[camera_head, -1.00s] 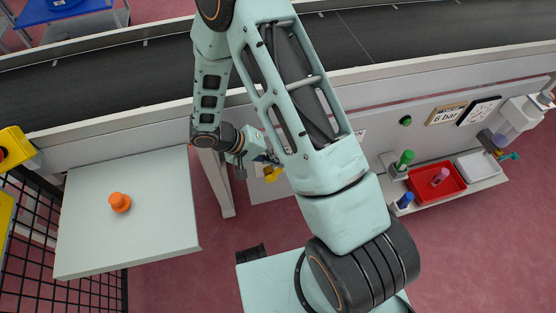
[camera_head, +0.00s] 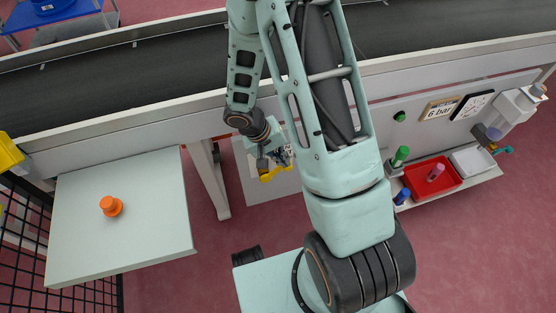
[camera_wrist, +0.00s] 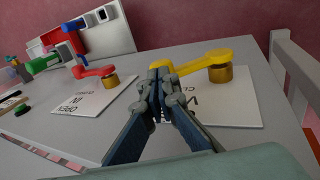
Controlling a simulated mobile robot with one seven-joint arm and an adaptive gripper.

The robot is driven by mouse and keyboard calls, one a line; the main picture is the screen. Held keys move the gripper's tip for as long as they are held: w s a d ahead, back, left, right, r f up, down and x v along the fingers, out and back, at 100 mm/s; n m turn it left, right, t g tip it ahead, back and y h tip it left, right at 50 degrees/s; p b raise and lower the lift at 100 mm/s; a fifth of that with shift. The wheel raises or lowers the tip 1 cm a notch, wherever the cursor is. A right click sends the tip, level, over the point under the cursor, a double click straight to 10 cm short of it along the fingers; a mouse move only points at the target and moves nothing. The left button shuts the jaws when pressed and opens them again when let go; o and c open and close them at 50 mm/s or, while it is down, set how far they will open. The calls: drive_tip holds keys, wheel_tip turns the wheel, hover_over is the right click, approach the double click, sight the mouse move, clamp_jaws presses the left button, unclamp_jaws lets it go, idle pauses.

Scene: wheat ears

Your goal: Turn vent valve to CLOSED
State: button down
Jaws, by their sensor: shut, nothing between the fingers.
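The yellow valve lever (camera_wrist: 200,57) is on a brass hub (camera_wrist: 208,80) over a white plate (camera_wrist: 245,108) in the wrist view. The plate's lettering is partly hidden by my gripper. In the head view the yellow lever (camera_head: 270,175) shows just below my gripper (camera_head: 280,157). My gripper (camera_wrist: 165,73) is shut and empty, its tips beside the lever's free left end. I cannot tell whether they touch it. The lever runs roughly parallel to the picture's lower edge, from its left end to the hub at right.
A red lever (camera_wrist: 97,72) on its own plate (camera_wrist: 92,100), marked IN and OPEN, stands left. In the head view, a table with an orange knob-like object (camera_head: 111,206) is at left. A red tray (camera_head: 447,186) and a gauge (camera_head: 471,106) are at right.

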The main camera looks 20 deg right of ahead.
drive_tip(key=shift+d+f+y+p, duration=0.25)
drive_tip(key=shift+d+y, duration=0.25)
drive_tip(key=shift+d+f+y+p, duration=0.2)
drive_tip(key=shift+d+y, duration=0.25)
drive_tip(key=shift+y, duration=0.05)
drive_tip(key=shift+d+f+y+p, duration=0.35)
drive_tip(key=shift+d+f+y, duration=0.15)
drive_tip(key=shift+y, duration=0.2)
drive_tip(key=shift+d+f, duration=0.3)
drive_tip(key=shift+f, duration=0.4)
wheel_tip(320, 180, up, 14)
drive_tip(key=y, duration=0.1)
wheel_tip(320, 180, down, 14)
drive_tip(key=b, duration=0.5)
drive_tip(key=shift+a+r, duration=0.15)
drive_tip(key=shift+r, duration=0.1)
